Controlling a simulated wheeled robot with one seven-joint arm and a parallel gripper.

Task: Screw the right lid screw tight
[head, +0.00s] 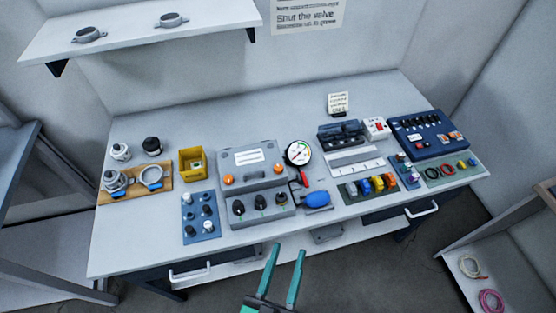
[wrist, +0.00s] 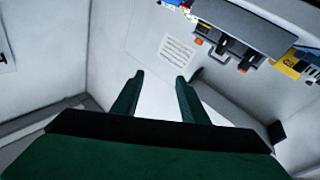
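The grey box (head: 252,192) stands near the middle of the table, with a white label on its lid. The right lid screw (head: 277,169) is an orange head at the right side of the lid; how far it is screwed in is too small to tell. The left lid screw (head: 229,180) is a similar orange head. My gripper (head: 285,252) is open and empty in front of the table's front edge, apart from the box. In the wrist view its two fingers (wrist: 158,80) stand apart with nothing between them.
A yellow bin (head: 193,164) and a blue tray of small parts (head: 201,222) stand left of the box. A round gauge (head: 298,153) with a red-handled pump and blue piece (head: 317,199) stands close on its right. The table's front left (head: 130,245) is clear.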

